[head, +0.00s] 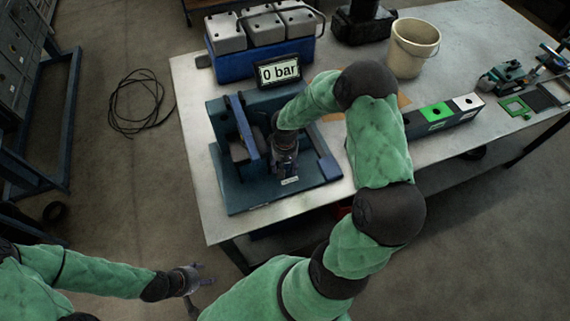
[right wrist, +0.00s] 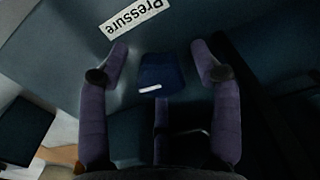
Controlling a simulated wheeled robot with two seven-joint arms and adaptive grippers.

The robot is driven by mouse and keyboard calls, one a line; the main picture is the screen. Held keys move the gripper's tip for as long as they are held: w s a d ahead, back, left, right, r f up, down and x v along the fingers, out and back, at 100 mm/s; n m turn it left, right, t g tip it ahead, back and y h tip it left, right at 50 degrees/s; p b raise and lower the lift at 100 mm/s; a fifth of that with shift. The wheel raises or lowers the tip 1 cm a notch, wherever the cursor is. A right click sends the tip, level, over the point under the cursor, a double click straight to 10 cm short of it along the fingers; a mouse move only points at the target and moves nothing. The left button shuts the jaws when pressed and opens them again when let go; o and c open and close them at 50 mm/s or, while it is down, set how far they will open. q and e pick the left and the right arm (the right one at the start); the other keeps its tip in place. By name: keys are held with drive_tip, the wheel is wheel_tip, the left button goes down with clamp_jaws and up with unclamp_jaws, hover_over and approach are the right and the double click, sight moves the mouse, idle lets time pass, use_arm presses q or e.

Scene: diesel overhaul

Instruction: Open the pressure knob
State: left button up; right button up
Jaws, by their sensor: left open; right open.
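The pressure knob (right wrist: 162,72) is a dark blue block with a short white mark. In the right wrist view it sits between the two fingers of my right gripper (right wrist: 160,56), with a gap on each side. The fingers are open and look apart from it. A white label reading "Pressure" (right wrist: 137,17) appears upside down beyond it. In the head view my right gripper (head: 286,168) is low over the blue test rig (head: 240,199) and hides the knob. The display (head: 279,71) reads 0 bar. My left gripper (head: 200,283) is open and empty, off the table over the floor.
A blue case with grey-white blocks (head: 228,34) stands behind the rig. A white bucket (head: 414,48), a box with green and white top squares (head: 436,114) and small tools are on the right of the table (head: 472,40). A cable (head: 140,102) lies on the floor.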

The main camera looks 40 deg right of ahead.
wheel_tip(320, 180, up, 12)
idle(0.5)
